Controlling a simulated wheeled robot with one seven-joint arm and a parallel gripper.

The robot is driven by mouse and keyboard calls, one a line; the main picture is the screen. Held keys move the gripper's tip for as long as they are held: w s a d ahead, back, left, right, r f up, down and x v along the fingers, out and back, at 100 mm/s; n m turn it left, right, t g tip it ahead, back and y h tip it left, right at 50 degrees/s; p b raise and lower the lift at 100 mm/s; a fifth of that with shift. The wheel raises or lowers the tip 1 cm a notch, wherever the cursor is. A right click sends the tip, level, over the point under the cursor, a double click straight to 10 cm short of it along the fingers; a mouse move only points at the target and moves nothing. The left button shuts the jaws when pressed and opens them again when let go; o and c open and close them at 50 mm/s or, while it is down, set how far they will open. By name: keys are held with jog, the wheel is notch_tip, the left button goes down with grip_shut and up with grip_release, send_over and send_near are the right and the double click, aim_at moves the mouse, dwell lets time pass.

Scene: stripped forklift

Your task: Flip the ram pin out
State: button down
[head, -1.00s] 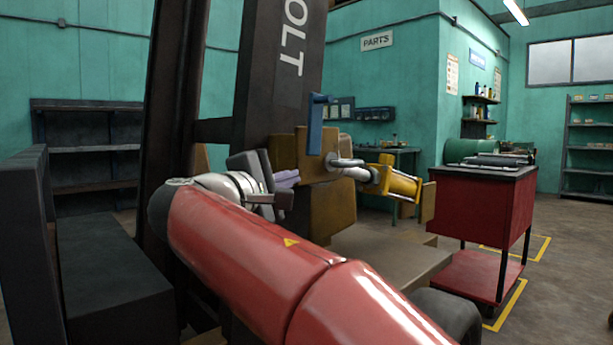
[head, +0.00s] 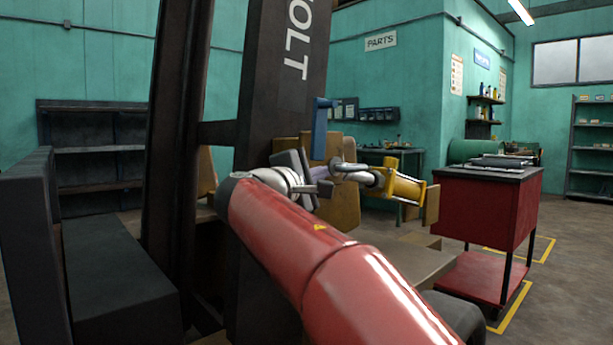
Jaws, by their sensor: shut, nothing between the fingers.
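The yellow ram cylinder (head: 406,187) sits at the centre right, beside the forklift mast. A silver fitting (head: 352,173) joins its left end to the tan block. A blue upright lever (head: 320,130) stands above on the tan block (head: 345,200). I cannot tell which small part is the ram pin. My gripper (head: 325,188) is shut and empty, just left of the silver fitting and below the blue lever. It overlaps the fitting's left side in the picture; I cannot tell whether they touch. My red arm hides what lies below.
The dark mast (head: 282,85) rises behind my gripper. A dark fork carriage (head: 110,270) stands at the left. A red cart (head: 480,205) is at the right, with open floor beyond it.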

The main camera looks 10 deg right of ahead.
jog(key=shift+w+d, duration=0.35)
jog(key=shift+w, duration=0.05)
jog(key=shift+s, duration=0.1)
jog(key=s+d+b, duration=0.4)
jog(key=s, duration=0.2)
jog(key=shift+d, duration=0.2)
